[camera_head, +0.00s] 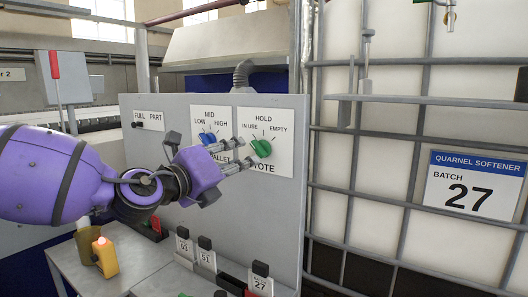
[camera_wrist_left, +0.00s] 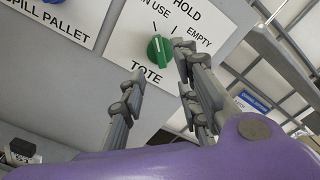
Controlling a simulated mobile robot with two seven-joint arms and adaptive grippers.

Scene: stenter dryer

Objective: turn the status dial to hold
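The status dial is a green knob (camera_head: 261,148) on a white plate marked HOLD, IN USE, EMPTY and TOTE, on the grey panel. HOLD is at the top, IN USE upper left, EMPTY upper right. Its pointer appears turned to the IN USE side. The dial also shows in the left wrist view (camera_wrist_left: 160,49). My left gripper (camera_head: 246,151) is open and empty, its fingertips close to the dial on either side of it. In the left wrist view the fingers (camera_wrist_left: 161,62) straddle the knob's line; I cannot tell whether they touch it. My right gripper is not in view.
A blue dial (camera_head: 208,138) marked LOW, MID, HIGH sits left of the green one, and a FULL/PART switch (camera_head: 139,124) further left. A caged tote (camera_head: 398,150) stands on the right.

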